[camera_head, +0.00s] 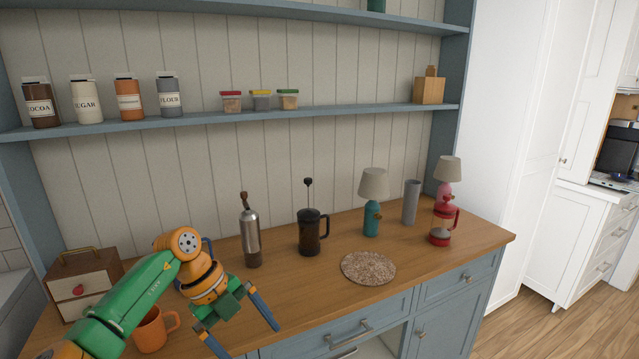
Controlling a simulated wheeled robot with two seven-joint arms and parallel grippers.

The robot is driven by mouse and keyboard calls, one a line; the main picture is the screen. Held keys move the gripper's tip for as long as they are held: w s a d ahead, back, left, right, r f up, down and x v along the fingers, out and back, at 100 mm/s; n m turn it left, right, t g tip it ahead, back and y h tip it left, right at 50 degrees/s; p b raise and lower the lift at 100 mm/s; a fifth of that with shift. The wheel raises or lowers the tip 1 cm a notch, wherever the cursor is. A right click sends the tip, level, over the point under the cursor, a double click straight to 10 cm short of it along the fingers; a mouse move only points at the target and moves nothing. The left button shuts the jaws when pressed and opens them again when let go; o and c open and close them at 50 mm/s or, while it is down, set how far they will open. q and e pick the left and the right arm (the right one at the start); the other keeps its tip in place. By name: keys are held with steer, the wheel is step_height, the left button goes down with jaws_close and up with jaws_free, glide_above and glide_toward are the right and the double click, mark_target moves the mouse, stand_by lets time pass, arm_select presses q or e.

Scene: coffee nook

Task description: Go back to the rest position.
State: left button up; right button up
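My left gripper (250,342) is at the lower left, in front of the wooden counter (330,290). Its arm is green and orange and comes in from the left. Its two blue fingers are spread wide and point down, with nothing between them. An orange mug (151,333) stands on the counter to the left of the gripper, partly hidden by the arm. My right gripper is not in view.
On the counter are a small drawer box (82,284), a grinder (250,238), a black French press (311,233), a round mat (368,268), a teal lamp (372,205), a grey cylinder (410,203) and a red French press (441,224). Jars stand on the shelf (330,114).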

arm_select(q)
steer(key=w+d+f+n+t+h, duration=0.1)
steer(key=d+f+n+t+h, duration=0.6)
steer(key=d+f+h, duration=0.3)
steer(key=s+a+f+n+t+y, duration=0.2)
steer(key=s+a+f+n+y, duration=0.25)
steer(key=f, duration=0.55)
steer(key=s+a+f+n+t+y, duration=0.1)
steer(key=a+f+n+t+y, duration=0.1)
steer(key=a+f+n+y, duration=0.45)
steer(key=s+a+f+n+g+y, duration=0.1)
steer(key=s+a+f+n+g, duration=0.1)
steer(key=s+f, duration=0.4)
steer(key=s+a+f+n+g+y, duration=0.1)
steer(key=s+f+g, duration=0.3)
steer(key=s, duration=1.3)
steer(key=s+a+f+n+g+y, duration=0.2)
steer(key=s+a+f+n+g, duration=0.1)
steer(key=s+f, duration=0.6)
steer(key=s, duration=0.3)
steer(key=shift+g, duration=0.4)
